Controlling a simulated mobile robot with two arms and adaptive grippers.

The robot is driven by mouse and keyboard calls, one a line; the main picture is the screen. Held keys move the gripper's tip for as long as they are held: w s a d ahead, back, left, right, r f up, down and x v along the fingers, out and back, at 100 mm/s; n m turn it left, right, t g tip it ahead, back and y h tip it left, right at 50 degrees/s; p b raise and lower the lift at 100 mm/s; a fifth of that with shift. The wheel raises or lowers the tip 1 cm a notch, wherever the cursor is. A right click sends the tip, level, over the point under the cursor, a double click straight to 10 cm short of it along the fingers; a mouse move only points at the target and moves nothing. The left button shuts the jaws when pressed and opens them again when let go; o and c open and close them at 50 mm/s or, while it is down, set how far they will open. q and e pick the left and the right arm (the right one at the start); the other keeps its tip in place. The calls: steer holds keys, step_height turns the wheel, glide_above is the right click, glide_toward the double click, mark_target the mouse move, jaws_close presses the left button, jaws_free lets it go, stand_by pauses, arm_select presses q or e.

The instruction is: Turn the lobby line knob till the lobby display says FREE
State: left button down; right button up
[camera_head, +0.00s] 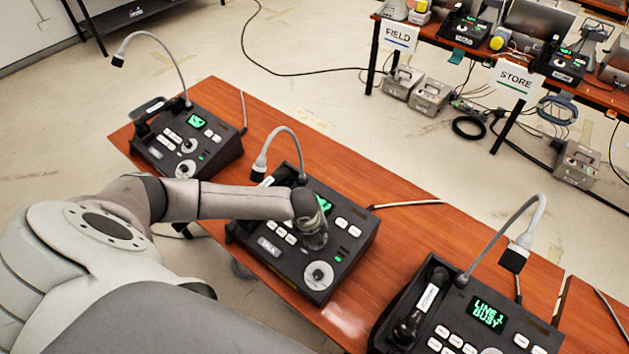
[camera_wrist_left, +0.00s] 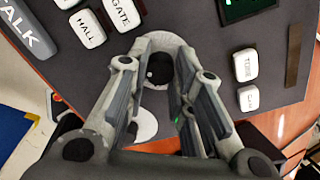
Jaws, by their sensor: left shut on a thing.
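My left gripper (camera_head: 314,238) is over the middle console (camera_head: 338,262), pointing down at its panel. In the left wrist view its two fingers (camera_wrist_left: 157,76) are shut on a dark knob (camera_wrist_left: 159,66) that stands on a pale round dial plate (camera_wrist_left: 160,42). The middle console's green display (camera_head: 324,204) is mostly hidden behind my wrist in the head view. Only a corner of the display (camera_wrist_left: 236,8) shows in the left wrist view, so its words cannot be read. No lobby label is legible. My right gripper is not in view.
A left console (camera_head: 222,152) and a right console (camera_head: 403,290) stand on the same wooden table (camera_head: 345,165). The right display (camera_head: 487,314) reads LINE 1 BUSY. A second pale dial (camera_head: 318,276) lies near the knob. A gooseneck microphone (camera_head: 279,132) rises behind the middle console.

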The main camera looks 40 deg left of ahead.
arm_select(q)
steer(key=shift+s+d, duration=0.1)
steer(key=c, duration=1.2)
jaws_free()
steer(key=shift+c, duration=0.2)
steer(key=shift+r, duration=0.3)
steer(key=v, duration=1.1)
steer(key=shift+r, duration=0.15)
steer(key=shift+s, duration=0.1)
